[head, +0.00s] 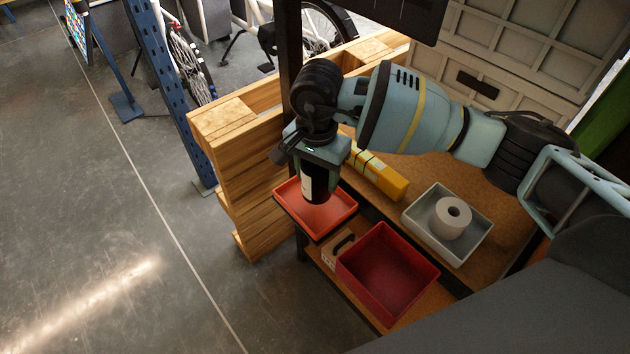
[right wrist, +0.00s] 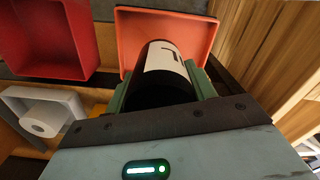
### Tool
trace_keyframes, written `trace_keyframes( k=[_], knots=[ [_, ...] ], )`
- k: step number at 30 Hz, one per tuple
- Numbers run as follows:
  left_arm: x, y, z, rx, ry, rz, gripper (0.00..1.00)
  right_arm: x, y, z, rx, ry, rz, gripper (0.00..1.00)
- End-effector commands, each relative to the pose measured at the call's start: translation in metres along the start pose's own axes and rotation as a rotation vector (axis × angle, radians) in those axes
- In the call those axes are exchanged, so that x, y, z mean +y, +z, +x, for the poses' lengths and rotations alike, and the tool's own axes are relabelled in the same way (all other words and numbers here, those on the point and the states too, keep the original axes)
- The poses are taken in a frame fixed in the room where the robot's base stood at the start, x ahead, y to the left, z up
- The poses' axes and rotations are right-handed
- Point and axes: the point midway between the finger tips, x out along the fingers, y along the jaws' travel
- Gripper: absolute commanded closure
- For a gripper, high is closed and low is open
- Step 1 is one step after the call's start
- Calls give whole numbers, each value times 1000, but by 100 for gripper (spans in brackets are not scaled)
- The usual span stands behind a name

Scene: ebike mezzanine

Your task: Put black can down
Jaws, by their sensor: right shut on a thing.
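My right gripper (head: 317,165) is shut on the black can (head: 318,186), a dark cylinder with a white label. In the head view the can hangs upright over the orange-red tray (head: 334,211). In the right wrist view the can (right wrist: 162,92) sits between the two green fingers, with the tray (right wrist: 205,27) behind it. I cannot tell whether the can's bottom touches the tray. My left gripper is not in view.
A deep red bin (head: 388,272) stands right of the tray, beside a small box (head: 338,250). A grey bin (head: 470,252) holds a white roll (head: 452,216). A yellow box (head: 378,178) lies behind. Stacked wooden beams (head: 240,150) stand left of the tray.

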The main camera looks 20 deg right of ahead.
Motion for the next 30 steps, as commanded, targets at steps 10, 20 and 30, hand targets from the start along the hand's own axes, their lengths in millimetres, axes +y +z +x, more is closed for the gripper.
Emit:
trace_keyframes(
  k=[10,20,30],
  knots=[
    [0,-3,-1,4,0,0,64,-5,-2,31,-2,0,1,77],
    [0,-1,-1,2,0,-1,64,-6,-2,36,0,-2,1,77],
    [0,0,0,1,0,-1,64,-5,-2,39,0,0,1,23]
  ],
)
